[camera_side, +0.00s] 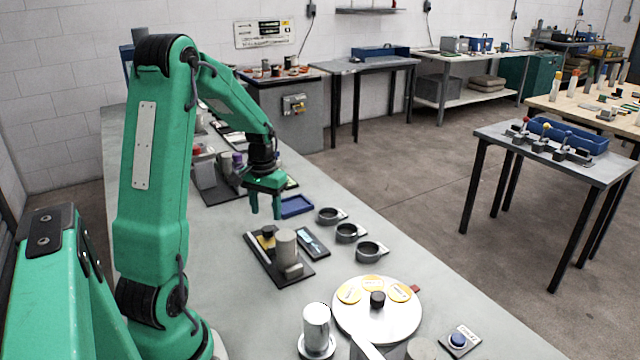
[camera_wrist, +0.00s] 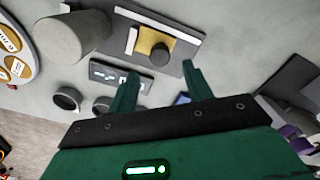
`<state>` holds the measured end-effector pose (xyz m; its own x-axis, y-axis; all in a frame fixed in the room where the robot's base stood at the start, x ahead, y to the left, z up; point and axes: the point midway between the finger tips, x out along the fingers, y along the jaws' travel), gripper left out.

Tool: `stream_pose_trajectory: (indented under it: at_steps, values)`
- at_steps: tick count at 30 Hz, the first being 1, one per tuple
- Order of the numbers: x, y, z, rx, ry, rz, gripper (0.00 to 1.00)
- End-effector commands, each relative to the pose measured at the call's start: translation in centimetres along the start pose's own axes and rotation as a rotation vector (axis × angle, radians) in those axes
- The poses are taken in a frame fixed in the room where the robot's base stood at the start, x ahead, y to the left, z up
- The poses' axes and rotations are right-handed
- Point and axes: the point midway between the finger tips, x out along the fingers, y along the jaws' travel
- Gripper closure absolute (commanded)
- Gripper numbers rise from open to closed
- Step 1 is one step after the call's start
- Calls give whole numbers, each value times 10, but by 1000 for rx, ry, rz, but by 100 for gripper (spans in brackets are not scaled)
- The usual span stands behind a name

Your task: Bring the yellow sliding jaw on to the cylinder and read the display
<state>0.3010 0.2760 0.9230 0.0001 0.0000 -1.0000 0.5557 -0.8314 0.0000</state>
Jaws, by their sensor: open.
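The yellow sliding jaw (camera_side: 265,241) with a dark knob sits on a black base plate (camera_side: 262,262). It also shows in the wrist view (camera_wrist: 147,38), with the round knob (camera_wrist: 160,54) on it. The grey cylinder (camera_side: 287,243) stands upright on the same plate, beside the jaw; in the wrist view the cylinder (camera_wrist: 66,40) appears apart from the yellow part. The display (camera_side: 312,243) lies beside the plate; in the wrist view the display (camera_wrist: 115,76) shows lit characters I cannot read surely. My gripper (camera_side: 266,213) is open and empty above the jaw's end; its fingertips (camera_wrist: 159,68) are either side of the knob in the picture.
Several dark rings (camera_side: 348,233) stand right of the display. A blue tray (camera_side: 296,206) lies behind it. A round white disc (camera_side: 377,312) with yellow labels and a metal cylinder (camera_side: 316,330) are at the front. Other devices (camera_side: 207,172) stand behind my gripper.

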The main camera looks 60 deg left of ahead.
Motion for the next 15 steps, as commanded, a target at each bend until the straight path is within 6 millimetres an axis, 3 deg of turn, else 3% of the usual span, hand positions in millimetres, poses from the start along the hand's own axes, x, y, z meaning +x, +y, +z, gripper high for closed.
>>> stream_pose_trajectory:
  at_steps: [9, 15]
  values:
    - [39, 0, 0, 0, -3, 1, 50]
    - [50, 0, 0, 0, -1, 0, 50]
